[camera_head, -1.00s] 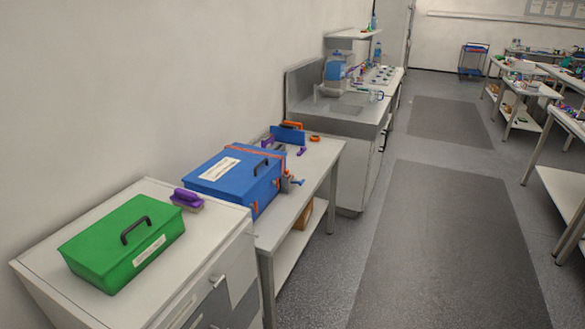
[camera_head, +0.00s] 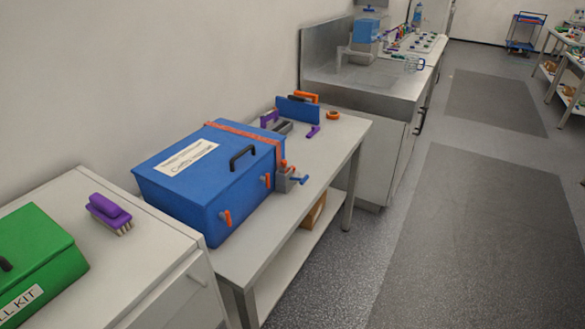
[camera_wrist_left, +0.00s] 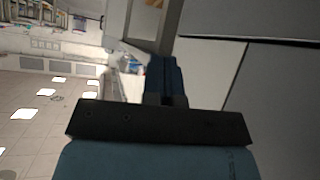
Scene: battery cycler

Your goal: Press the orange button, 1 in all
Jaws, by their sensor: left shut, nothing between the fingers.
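No orange button can be made out for certain. A large blue box (camera_head: 196,205) with a black handle, a white label and orange latches stands on the middle bench in the head view. An orange ring (camera_head: 333,115) lies near the far end of that bench. My left gripper (camera_wrist_left: 165,78) shows only in the left wrist view, where its fingers are together and empty, pointing away from any bench. It touches nothing there. My right gripper is in neither view.
A green kit box (camera_head: 35,250) and a purple brush (camera_head: 110,212) sit on the near cabinet. A blue upright piece (camera_head: 298,109) stands behind the blue box. A steel sink unit (camera_head: 370,88) is beyond. The floor aisle with grey mats (camera_head: 450,230) is clear.

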